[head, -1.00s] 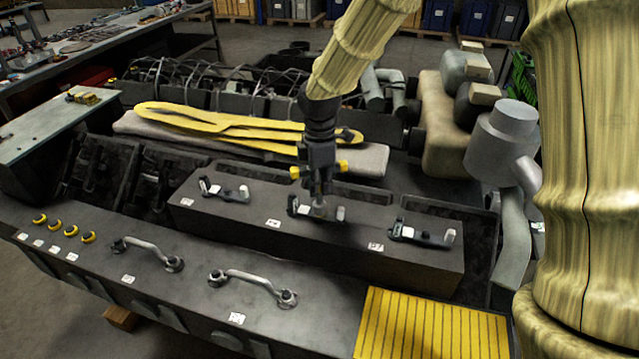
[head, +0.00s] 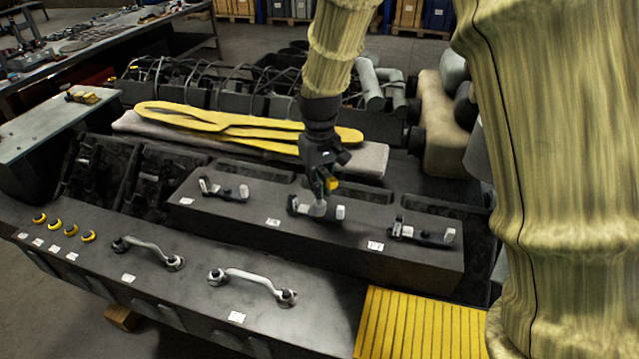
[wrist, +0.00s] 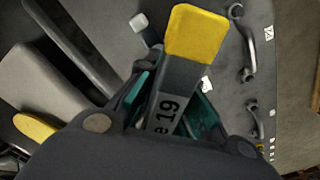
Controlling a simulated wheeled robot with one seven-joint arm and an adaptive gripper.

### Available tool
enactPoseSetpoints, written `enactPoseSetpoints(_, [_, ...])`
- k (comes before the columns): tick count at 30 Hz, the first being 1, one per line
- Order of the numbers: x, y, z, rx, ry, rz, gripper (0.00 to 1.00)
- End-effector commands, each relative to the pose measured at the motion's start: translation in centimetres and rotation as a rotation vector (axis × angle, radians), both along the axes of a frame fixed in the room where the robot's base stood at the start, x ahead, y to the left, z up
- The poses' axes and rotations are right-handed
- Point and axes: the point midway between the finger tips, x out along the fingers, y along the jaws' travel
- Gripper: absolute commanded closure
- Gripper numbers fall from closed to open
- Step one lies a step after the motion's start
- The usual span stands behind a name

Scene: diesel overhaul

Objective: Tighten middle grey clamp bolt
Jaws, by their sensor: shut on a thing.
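The middle clamp (head: 336,213) is a dark bar with pale upright ends, on the dark raised block between two similar clamps. My gripper (head: 325,170) is above it, pointing down. It is shut on a tool with yellow ends (head: 331,184). In the wrist view, my gripper's teal-lined fingers (wrist: 168,105) close around the tool's grey body (wrist: 180,85), marked "e 19", with a broad yellow end. The tool's pale lower end (head: 318,207) comes down at the middle clamp. The bolt is hidden beneath it, so I cannot tell how fully the tool sits on it.
The left clamp (head: 223,190) and right clamp (head: 422,233) flank the middle one. Two pale curved handles (head: 252,280) stand on the front ledge, with several yellow-ringed caps (head: 56,224) at left. Yellow strips (head: 240,122) lie behind. A yellow ribbed panel (head: 420,325) is at front right.

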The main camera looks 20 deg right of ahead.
Motion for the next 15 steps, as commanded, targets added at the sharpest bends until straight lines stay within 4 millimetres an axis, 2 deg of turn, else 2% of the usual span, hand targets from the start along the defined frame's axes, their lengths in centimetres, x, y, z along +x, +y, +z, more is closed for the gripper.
enactPoseSetpoints(9, [-0.05, -0.03, -0.02, -0.002, 0.0, -0.403, 1.0])
enactPoseSetpoints(15, [-0.06, -0.01, -0.03, 0.0, -0.001, -0.528, 1.0])
